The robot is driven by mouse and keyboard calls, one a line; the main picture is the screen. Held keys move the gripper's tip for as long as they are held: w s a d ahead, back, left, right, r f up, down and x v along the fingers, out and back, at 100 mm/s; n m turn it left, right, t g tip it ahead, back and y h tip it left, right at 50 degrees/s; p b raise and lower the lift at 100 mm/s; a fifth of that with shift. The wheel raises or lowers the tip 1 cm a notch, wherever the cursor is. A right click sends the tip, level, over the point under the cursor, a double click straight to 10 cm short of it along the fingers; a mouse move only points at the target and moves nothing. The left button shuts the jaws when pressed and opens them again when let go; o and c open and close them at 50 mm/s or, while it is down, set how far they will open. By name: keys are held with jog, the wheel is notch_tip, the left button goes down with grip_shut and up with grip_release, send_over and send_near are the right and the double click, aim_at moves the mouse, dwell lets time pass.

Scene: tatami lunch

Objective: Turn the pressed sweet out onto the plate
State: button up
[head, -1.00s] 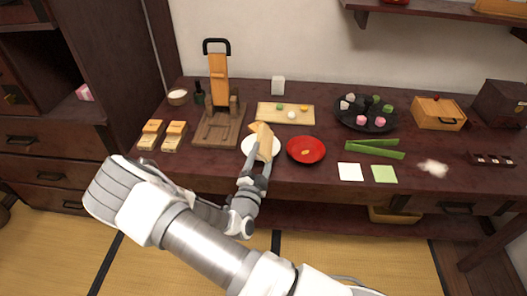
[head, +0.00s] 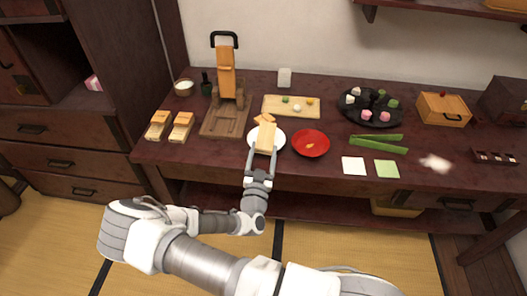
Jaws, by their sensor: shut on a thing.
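My gripper (head: 262,152) is shut on a light wooden mould (head: 265,139). It holds the mould over the white plate (head: 280,144), near the front of the dark counter. The mould hides much of the plate, and I cannot tell whether it touches it. A small tan wooden-looking piece (head: 266,118) shows at the far end of the mould; I cannot tell whether it is part of it. I cannot make out the pressed sweet.
A red dish (head: 311,144) stands close right of the plate. A wooden press (head: 226,90) stands behind left, with two wooden blocks (head: 181,126) further left. A board (head: 280,106) with small pieces lies behind. White (head: 353,166) and green squares lie right.

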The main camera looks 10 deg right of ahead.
dwell(0.6)
notch_tip(320, 180, up, 6)
jog(key=p, duration=0.5)
jog(key=shift+r+p, duration=0.1)
jog(key=shift+p, duration=0.25)
